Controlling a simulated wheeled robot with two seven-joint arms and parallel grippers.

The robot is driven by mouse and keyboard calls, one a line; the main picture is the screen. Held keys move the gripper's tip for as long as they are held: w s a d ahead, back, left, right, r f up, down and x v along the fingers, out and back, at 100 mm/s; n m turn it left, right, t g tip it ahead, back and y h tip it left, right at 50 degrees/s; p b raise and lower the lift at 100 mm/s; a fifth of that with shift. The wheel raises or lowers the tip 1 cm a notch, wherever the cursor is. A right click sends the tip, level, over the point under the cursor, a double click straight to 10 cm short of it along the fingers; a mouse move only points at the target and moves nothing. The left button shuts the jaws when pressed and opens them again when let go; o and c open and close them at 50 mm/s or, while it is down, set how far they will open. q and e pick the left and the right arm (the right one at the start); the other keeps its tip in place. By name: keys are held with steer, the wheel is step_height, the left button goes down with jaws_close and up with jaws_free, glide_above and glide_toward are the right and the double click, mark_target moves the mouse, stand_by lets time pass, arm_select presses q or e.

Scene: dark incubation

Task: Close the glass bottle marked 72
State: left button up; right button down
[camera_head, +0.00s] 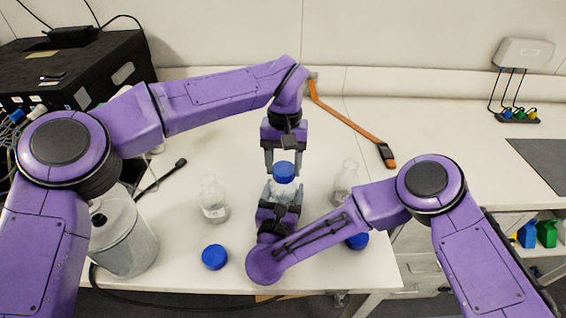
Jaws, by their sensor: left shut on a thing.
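A clear glass bottle (283,189) stands at the middle of the bench, its lower part hidden behind my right gripper. A blue cap (284,170) is at its mouth; I cannot tell whether it is seated. My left gripper (283,166) points down from above, shut on the blue cap. My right gripper (281,204) comes from the front with its fingers on either side of the bottle, shut on it. The number 72 cannot be read on any bottle.
Open glass bottles stand to the left (213,202) and right (346,178). Loose blue caps lie at the front left (214,257) and by my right arm (358,241).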

arm_select(q)
steer(key=o, duration=1)
steer(key=shift+r, duration=2.3)
steer(key=shift+c, duration=0.3)
